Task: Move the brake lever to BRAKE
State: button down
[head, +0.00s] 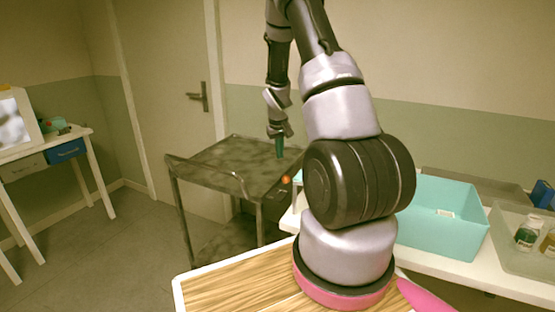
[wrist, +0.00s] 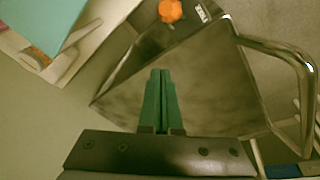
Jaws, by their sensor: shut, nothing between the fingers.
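The brake lever shows as an orange knob (head: 286,180) at the right edge of the grey metal cart (head: 215,160). In the wrist view the orange knob (wrist: 171,10) is at the top edge of the picture, and its stem cannot be made out. A small dark label (wrist: 203,12) with pale letters is beside it, too small and cut off to read. My gripper (head: 279,154) is above the cart top, a little behind the knob and apart from it. Its green fingers (wrist: 161,72) are together and empty in the wrist view.
The cart has a bent tube handle (wrist: 304,70). A white table with a teal bin (head: 440,215) and a clear tray of bottles (head: 525,245) stands at the right. Another white table (head: 40,152) stands at the left. Open floor lies left of the cart.

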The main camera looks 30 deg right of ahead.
jog(key=s+d+r, duration=0.1)
jog(key=s+r, duration=0.3)
jog(key=r, duration=0.1)
jog(key=shift+d, duration=0.15)
dwell(0.3)
jog(key=s+a+r+m+t+y, duration=0.1)
jog(key=s+a+r, duration=0.35)
jog(key=r, duration=0.55)
jog(key=s+a+r+m+t, duration=0.1)
jog(key=s+a+r, duration=0.3)
jog(key=r, duration=0.6)
jog(key=s+a+r+t+y, duration=0.1)
jog(key=s+a+r, duration=0.4)
jog(key=s, duration=0.3)
jog(key=s+a+r+m+t+y, duration=0.1)
jog(key=s+a+r+t, duration=0.1)
jog(key=s+a+r, duration=0.3)
jog(key=s+a, duration=0.1)
jog(key=s, duration=0.3)
jog(key=shift+s+a+y, duration=0.2)
jog(key=shift+a+y, duration=0.1)
jog(key=shift+a, duration=0.05)
